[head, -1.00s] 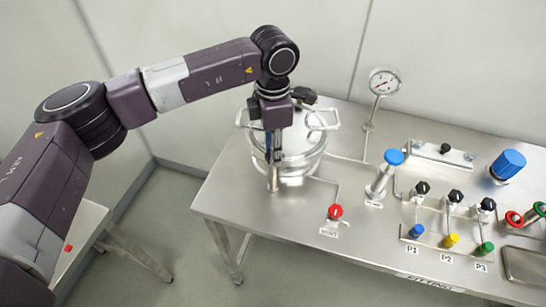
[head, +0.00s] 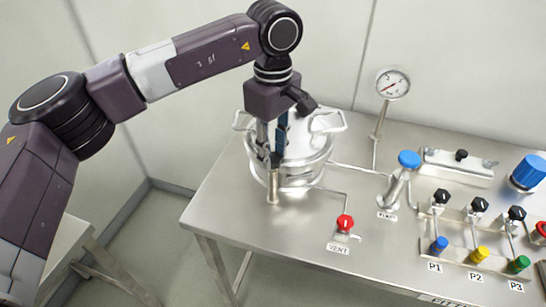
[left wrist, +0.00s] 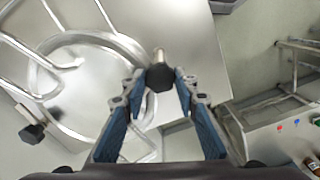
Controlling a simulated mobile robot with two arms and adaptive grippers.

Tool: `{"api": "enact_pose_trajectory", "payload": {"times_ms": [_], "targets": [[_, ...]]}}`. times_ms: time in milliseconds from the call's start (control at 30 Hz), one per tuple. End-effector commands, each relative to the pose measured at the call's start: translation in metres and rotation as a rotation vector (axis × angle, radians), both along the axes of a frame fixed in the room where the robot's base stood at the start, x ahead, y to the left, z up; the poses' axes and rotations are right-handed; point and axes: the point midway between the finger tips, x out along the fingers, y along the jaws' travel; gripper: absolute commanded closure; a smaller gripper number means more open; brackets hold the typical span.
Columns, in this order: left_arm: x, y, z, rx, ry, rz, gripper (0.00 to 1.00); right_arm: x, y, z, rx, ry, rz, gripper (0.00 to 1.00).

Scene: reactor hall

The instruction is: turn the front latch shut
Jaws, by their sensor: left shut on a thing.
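The steel reactor vessel (head: 312,172) stands at the left end of the steel bench, with its round lid and handles on top. My left gripper (head: 269,160) points down at the vessel's front left side. In the left wrist view, the blue-padded fingers of my left gripper (left wrist: 158,80) are closed on the black knob of the front latch (left wrist: 159,78). A short metal pin sticks out beyond the knob. In the head view the fingers mostly hide this latch. Another black latch knob (left wrist: 33,133) shows at the lid's rim, apart from the gripper. My right gripper is not in view.
A red vent valve (head: 345,222) and a blue-capped valve (head: 408,160) stand right of the vessel. A pressure gauge (head: 392,83) rises behind. Coloured valves P1 to P3 (head: 478,253) line the right side. The front left of the bench top is bare.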

Motion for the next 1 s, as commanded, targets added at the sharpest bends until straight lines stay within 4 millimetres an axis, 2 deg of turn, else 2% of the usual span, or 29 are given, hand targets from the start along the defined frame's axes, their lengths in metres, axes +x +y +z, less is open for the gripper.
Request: {"api": "enact_pose_trajectory", "payload": {"times_ms": [200, 500, 1000], "targets": [[0.0005, -0.0006, 0.0004, -0.003, -0.003, -0.178, 0.97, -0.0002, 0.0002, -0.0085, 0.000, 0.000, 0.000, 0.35], [0.0005, -0.0005, 0.0011, -0.001, -0.003, -0.345, 0.97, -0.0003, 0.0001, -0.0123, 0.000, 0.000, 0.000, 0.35], [0.0005, -0.0005, 0.0018, -0.001, -0.003, -0.415, 0.97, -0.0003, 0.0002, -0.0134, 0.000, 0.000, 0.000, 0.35]]}}
